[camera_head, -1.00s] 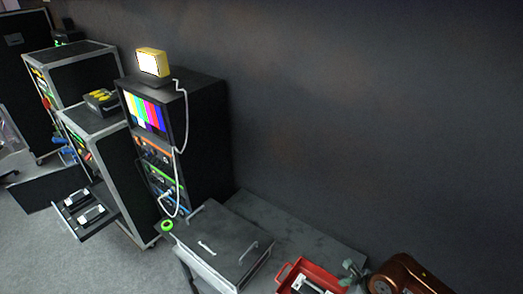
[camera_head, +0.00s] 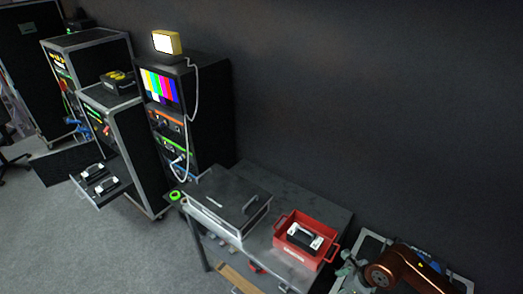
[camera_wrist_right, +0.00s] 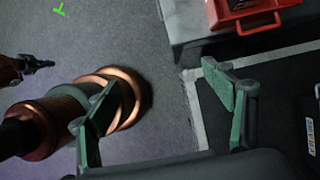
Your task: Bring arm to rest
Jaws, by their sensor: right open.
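My right arm's copper link (camera_head: 395,268) is at the bottom right of the head view. My right gripper (camera_head: 348,272), grey-green, is beside it, to the right of and below the red crate (camera_head: 288,252). In the right wrist view my right gripper (camera_wrist_right: 168,105) has its two fingers wide apart with nothing between them. Below it are floor and the edge of a dark case. A small dark arm end (camera_wrist_right: 38,65) at the left edge of that view looks like my left gripper; its jaws are too small to read. The head view does not show it.
The red crate holds a black-and-white device (camera_head: 304,237) and stands on a grey table (camera_head: 330,215), beside a closed black case (camera_head: 228,197). A silver-edged case (camera_head: 372,245) lies right of the table. Equipment racks (camera_head: 215,110) stand at left. Floor is open at lower left.

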